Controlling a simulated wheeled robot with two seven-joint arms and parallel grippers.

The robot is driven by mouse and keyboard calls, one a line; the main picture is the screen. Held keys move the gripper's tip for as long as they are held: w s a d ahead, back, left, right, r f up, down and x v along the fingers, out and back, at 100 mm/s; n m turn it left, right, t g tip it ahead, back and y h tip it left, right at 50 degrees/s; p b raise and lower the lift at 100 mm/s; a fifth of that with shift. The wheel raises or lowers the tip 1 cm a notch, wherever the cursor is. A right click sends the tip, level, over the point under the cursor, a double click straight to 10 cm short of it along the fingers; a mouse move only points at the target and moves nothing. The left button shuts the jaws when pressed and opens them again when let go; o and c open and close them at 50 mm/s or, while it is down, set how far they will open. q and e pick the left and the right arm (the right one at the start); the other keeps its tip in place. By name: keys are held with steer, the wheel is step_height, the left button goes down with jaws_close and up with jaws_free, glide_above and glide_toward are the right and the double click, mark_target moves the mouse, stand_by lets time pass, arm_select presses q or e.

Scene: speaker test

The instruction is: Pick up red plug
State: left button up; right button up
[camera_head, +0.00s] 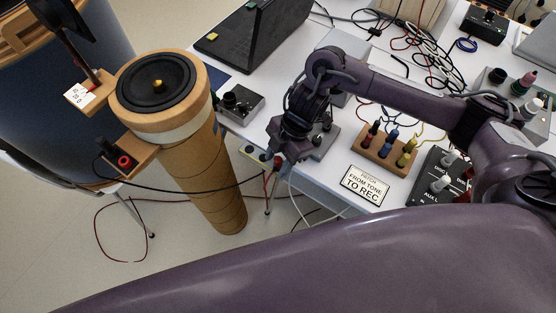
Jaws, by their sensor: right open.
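A small red plug (277,163) shows at the table's front edge, right at the fingertips of my right gripper (281,153). A black cable runs from the speaker's side up toward this plug. The right gripper points down and is open. The fingers partly hide the plug, and I cannot tell whether they touch it. Another red-marked plug (373,130) stands in a wooden block (378,150) beside blue and yellow ones. My left gripper is not in view.
The white table (338,195) carries a black laptop-like case (258,35), a small grey box (241,103), a black and white sign (365,185), a dark panel with white knobs (440,178) and tangled cables. A round speaker (158,85) on a brown tube stands left of the table.

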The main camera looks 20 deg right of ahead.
mark_target(278, 159)
steer(key=c, duration=0.6)
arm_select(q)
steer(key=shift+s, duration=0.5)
arm_select(e)
jaws_close()
